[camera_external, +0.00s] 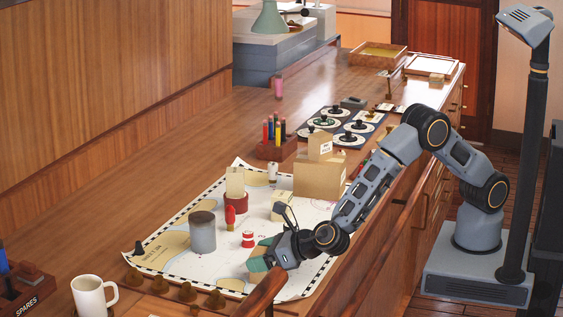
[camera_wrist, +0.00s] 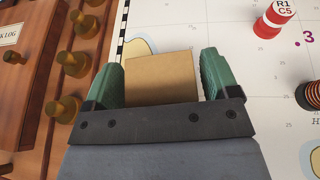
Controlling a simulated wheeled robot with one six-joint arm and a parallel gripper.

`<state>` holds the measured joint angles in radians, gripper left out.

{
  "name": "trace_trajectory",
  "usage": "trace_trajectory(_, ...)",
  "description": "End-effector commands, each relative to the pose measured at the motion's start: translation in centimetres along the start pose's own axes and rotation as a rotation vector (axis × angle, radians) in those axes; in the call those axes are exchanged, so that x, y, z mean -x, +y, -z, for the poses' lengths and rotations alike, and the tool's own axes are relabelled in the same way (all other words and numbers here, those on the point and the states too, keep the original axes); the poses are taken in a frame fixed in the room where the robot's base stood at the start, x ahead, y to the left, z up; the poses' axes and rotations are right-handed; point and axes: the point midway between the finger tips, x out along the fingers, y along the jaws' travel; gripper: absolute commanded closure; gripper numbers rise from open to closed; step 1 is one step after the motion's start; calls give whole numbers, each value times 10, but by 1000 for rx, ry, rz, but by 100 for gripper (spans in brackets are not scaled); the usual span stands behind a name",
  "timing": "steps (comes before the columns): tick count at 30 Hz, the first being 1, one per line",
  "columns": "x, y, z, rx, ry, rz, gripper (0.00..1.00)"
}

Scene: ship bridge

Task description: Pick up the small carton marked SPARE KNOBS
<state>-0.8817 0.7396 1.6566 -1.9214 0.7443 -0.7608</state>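My gripper (camera_wrist: 162,72) has green fingers that stand on either side of a plain brown cardboard carton (camera_wrist: 160,78). Narrow gaps seem to show between the carton and the fingers, so it looks open around the carton, not clamped. No lettering shows on the carton face in the wrist view, so I cannot read whether it says SPARE KNOBS. In the external view my gripper (camera_external: 262,256) is low over the front part of the chart, and its fingers hide most of the carton. Another small carton with a label (camera_external: 320,147) sits on a larger box (camera_external: 320,178).
A white mug (camera_external: 92,297) stands front left.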

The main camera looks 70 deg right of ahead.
Motion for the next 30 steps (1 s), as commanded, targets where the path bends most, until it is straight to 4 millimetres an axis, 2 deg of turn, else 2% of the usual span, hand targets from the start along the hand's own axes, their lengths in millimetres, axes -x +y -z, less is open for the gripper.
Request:
trace_trajectory(2, 0, 0, 0, 0, 0, 0, 26)
trace_trajectory(13, 0, 0, 0, 0, 0, 0, 62)
trace_trajectory(23, 1, 0, -4, -1, -2, 0, 62)
trace_trajectory(26, 4, 0, -10, -3, -3, 0, 62)
trace_trajectory(30, 14, 0, -31, -6, -4, -2, 62)
